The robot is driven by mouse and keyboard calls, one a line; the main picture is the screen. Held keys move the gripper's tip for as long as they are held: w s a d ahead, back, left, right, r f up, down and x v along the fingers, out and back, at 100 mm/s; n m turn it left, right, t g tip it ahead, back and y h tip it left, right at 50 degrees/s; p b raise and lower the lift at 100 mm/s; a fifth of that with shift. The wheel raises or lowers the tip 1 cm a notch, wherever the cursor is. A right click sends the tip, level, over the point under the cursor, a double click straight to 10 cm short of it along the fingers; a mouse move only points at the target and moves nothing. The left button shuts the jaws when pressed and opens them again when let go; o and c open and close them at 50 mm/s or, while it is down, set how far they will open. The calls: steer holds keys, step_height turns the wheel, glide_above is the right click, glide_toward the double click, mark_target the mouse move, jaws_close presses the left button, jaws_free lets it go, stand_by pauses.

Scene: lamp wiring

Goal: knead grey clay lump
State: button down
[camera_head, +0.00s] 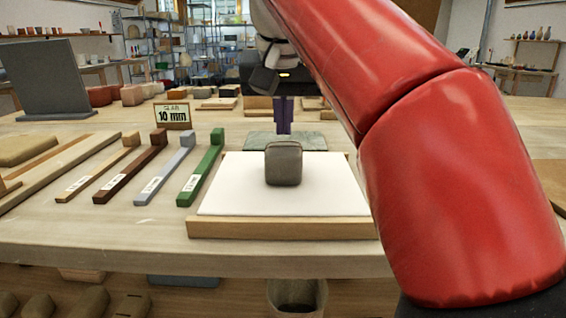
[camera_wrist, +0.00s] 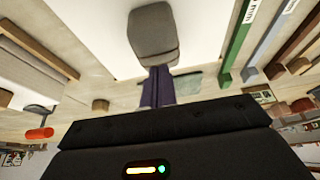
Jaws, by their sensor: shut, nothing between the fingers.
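The grey clay lump (camera_head: 284,165) is a rounded block near the middle of the white work surface (camera_head: 235,190), which lies on a wooden board. My gripper (camera_head: 284,128) points down just behind the lump in the head view, its purple fingers shut together and empty. In the wrist view the fingers (camera_wrist: 157,80) end close to the lump (camera_wrist: 153,35). I cannot tell whether they touch it.
Labelled wooden, brown, grey and green (camera_head: 203,165) gauge sticks lie left of the board. A "SLAB 10 mm" sign (camera_head: 173,115) stands behind them. A grey-green slab (camera_head: 312,142) lies behind the board. My red arm hides the right side.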

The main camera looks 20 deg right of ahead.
steer(key=shift+f+b, duration=0.7)
steer(key=shift+f, duration=0.25)
steer(key=shift+r+p, duration=1.2)
steer(key=shift+p, duration=0.15)
steer(key=shift+f, duration=0.2)
steer(key=shift+f+b, duration=0.95)
steer(key=shift+f, duration=0.1)
steer(key=shift+r, duration=0.15)
